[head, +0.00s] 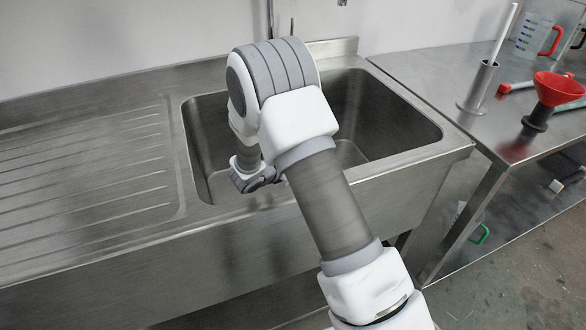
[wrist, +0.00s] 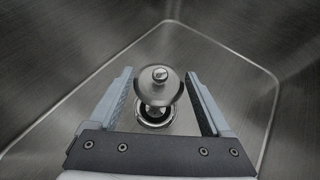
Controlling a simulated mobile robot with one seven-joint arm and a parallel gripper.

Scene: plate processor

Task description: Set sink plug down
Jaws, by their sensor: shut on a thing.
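The sink plug (wrist: 158,90) is a metal disc with a small round knob, seen in the wrist view between the two fingers of my gripper (wrist: 160,76). My gripper is shut on it. The plug shows in front of the round drain (wrist: 155,118) in the basin floor and covers part of it. I cannot tell whether the plug touches the drain. In the head view my arm reaches down into the sink (head: 390,130) at its left front side. The plug is hidden there.
A ribbed drainboard (head: 80,170) lies left of the basin. On the steel table at right stand a metal cylinder (head: 478,88) with a white rod, a red funnel (head: 558,88) and a clear jug (head: 533,35). The basin walls surround my gripper closely.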

